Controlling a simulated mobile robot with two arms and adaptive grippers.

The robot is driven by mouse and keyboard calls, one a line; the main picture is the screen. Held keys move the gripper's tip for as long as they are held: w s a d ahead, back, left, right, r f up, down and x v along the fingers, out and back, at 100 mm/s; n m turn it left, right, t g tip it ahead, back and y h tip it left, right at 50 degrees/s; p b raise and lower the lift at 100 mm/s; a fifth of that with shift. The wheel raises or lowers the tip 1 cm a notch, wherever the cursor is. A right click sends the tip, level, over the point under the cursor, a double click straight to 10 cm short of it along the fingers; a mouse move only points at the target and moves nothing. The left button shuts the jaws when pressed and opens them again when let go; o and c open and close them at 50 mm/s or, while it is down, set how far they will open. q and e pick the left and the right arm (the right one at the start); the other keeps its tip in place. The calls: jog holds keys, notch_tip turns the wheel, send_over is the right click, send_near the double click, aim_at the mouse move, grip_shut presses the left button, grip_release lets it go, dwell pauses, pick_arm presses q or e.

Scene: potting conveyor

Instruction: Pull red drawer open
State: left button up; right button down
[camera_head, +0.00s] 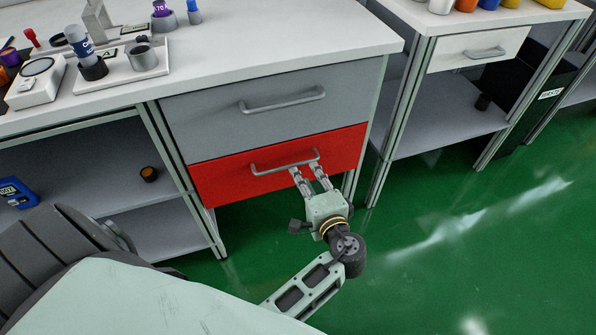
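The red drawer (225,178) is the lower drawer under the white workbench. Its front looks flush with the grey drawer above it, so it appears closed. Its grey bar handle (272,169) runs across the front. My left gripper (305,169) is at the right part of this handle, with its fingers pointing at the drawer front. The two fingers are apart, and no grip on the bar shows. I cannot tell whether the fingertips touch the handle. My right gripper is not in view.
A grey drawer (200,123) with its own handle is directly above. The white benchtop (280,35) holds instruments at the left. An open shelf (90,170) is left of the drawers. Another bench (445,110) stands at the right. The green floor (450,240) in front is clear.

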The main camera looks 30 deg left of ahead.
aim_at(298, 164)
pick_arm(q)
jog(key=x, duration=0.7)
jog(key=shift+w+b, duration=0.15)
jog(key=shift+b, duration=0.25)
jog(key=shift+c, duration=0.3)
grip_shut()
jog(key=shift+f, duration=0.1)
